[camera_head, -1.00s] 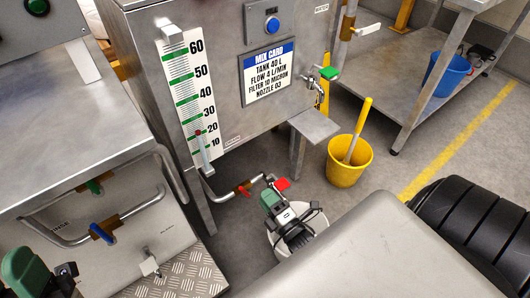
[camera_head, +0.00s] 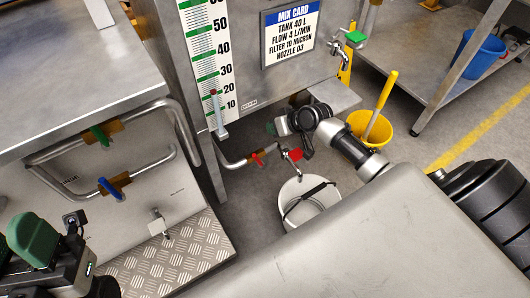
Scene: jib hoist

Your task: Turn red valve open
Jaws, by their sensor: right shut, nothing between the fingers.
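A red lever (camera_head: 257,159) sits on the brass valve of the pipe low at the tank's foot. A second red handle (camera_head: 295,154) sits on the tap at the pipe's end, above a white bucket (camera_head: 334,190). My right gripper (camera_head: 283,126) is shut and empty, above and behind the red tap handle near the tank's lower edge. It appears apart from both red parts, and its fingertips are largely hidden. My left gripper (camera_head: 78,222) is at the lower left, far from the red parts; its fingers do not show clearly.
The steel tank bears a level gauge (camera_head: 212,70), a mix card (camera_head: 290,35) and a green-handled tap (camera_head: 355,37). A yellow bucket (camera_head: 370,128) stands to the right. Green (camera_head: 100,136) and blue (camera_head: 110,189) valves are on the left cabinet. A tread plate (camera_head: 165,260) lies below.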

